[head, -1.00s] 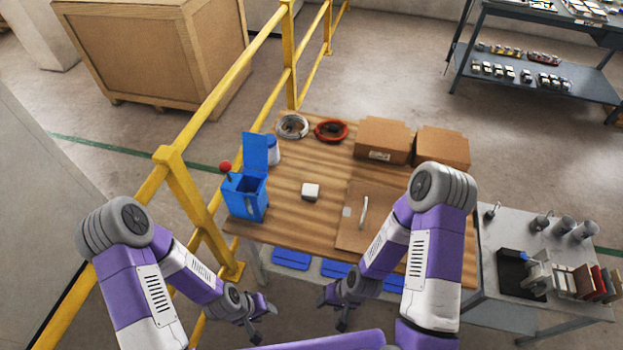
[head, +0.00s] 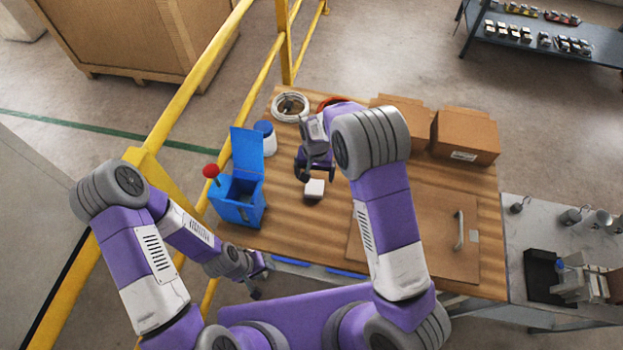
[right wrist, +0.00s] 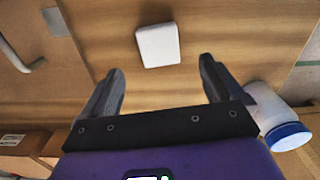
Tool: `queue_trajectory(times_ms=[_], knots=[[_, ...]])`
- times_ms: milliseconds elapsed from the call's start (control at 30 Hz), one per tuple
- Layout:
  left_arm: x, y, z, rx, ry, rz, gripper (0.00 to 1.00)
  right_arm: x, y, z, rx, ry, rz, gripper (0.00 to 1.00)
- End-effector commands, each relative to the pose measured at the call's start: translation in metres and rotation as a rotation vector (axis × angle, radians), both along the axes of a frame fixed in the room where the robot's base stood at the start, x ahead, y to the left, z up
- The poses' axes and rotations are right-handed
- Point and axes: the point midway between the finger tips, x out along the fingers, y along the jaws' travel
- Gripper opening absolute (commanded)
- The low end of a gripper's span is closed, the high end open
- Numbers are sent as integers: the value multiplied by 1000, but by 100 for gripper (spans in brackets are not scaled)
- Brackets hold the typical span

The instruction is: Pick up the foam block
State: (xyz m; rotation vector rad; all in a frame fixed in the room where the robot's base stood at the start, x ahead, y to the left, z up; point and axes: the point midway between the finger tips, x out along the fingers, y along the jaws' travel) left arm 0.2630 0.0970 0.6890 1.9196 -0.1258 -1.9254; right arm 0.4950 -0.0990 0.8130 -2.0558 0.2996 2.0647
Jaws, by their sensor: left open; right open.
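The foam block (head: 314,188) is a small white block on the wooden table, right of the blue box. In the right wrist view the block (right wrist: 158,45) lies ahead of the fingertips, roughly midway between them and apart from both. My right gripper (head: 318,176) is open and empty above the table, just behind the block in the head view; its spread fingers also show in the right wrist view (right wrist: 162,75). My left gripper (head: 258,277) is open and empty, low in front of the table's near left edge.
An open blue box (head: 238,200) with a red ball-topped stick (head: 211,171) stands left of the block. A blue-lidded white jar (head: 265,138) and a white coil (head: 290,106) are behind. Cardboard boxes (head: 465,137) and a handled board (head: 415,235) occupy the right. A yellow railing (head: 200,80) runs along the left.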

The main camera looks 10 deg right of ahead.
Motion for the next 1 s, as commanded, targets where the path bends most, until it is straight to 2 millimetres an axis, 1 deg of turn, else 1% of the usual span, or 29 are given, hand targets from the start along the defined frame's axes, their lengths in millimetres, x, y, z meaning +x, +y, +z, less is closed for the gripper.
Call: queue_trajectory(times_ms=[67,367,533,633,700,867,900,967,1000], knots=[[0,0,-4,0,1,0,43,3,1,-2,-9,-1,-4,94],[-1,0,-10,0,1,0,43,1,1,-29,-9,2,-4,94],[0,0,-18,0,1,0,43,-2,0,-56,-9,4,-4,94],[0,0,-21,0,0,0,43,-1,0,-68,-8,1,-5,94],[0,0,-21,0,0,0,43,-1,0,-72,-8,1,-5,94],[0,0,-20,0,0,0,43,-1,1,-71,-7,0,-4,94],[0,0,-20,0,0,0,43,-1,1,-71,-7,0,-4,92],[0,0,-20,0,1,0,43,-1,0,-71,-7,0,-4,83],[0,0,-20,0,1,0,43,-1,0,-71,-7,0,-4,77]])
